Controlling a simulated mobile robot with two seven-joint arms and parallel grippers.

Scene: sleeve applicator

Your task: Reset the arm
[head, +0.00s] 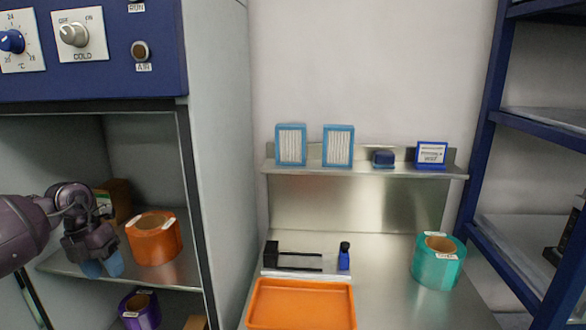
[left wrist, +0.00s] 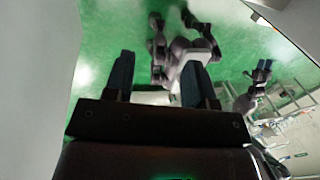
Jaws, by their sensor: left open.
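My left arm (head: 20,232) comes in from the left in the head view. Its gripper (head: 103,268) has blue fingertips pointing down and is in front of the shelf in the open cabinet, left of an orange roll (head: 154,238). The left wrist view shows this gripper (left wrist: 159,80) with its two dark blue fingers wide apart and nothing between them. Small at the right of that view is what looks like my right gripper (left wrist: 262,70), with blue tips; its opening is too small to tell.
The cabinet side wall (head: 222,150) stands right of the arm. A purple roll (head: 140,308) is on the lower shelf. The steel bench holds an orange tray (head: 300,303), a black frame-like device (head: 292,260), a blue bottle (head: 344,257) and a teal roll (head: 437,262).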

